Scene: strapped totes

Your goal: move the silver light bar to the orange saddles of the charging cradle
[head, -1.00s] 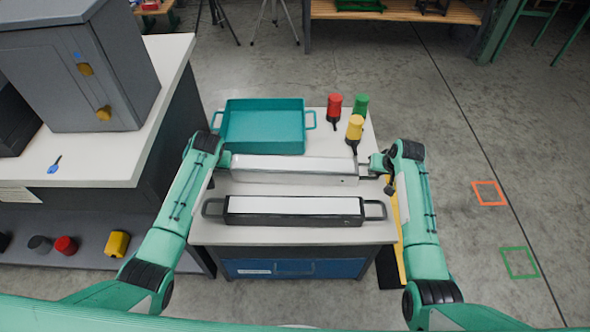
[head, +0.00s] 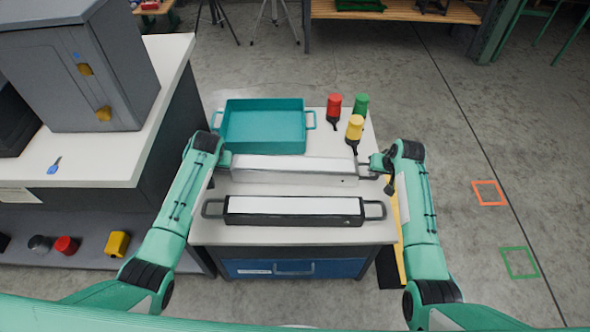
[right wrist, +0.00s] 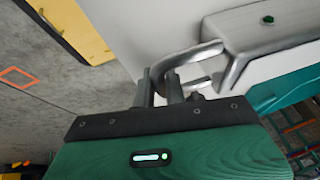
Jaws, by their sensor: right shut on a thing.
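The silver light bar (head: 290,168) lies left to right over the white top of the cart, between the teal tray and a black-framed bar. I cannot tell whether it touches the top. My right gripper (head: 377,164) is at its right-end handle. In the right wrist view, the fingers (right wrist: 172,88) are shut on that grey loop handle (right wrist: 185,58); the silver bar (right wrist: 262,32) extends to the upper right. My left gripper (head: 223,160) is at the bar's left end, its fingers mostly hidden by my arm. I see no orange saddles or charging cradle.
The black-framed bar (head: 293,209) with a white top lies nearer. The teal tray (head: 263,148) stands behind. Red (head: 334,104), green (head: 361,103) and yellow (head: 354,130) capped items stand at the back right. A counter with a grey cabinet (head: 75,75) is at left.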

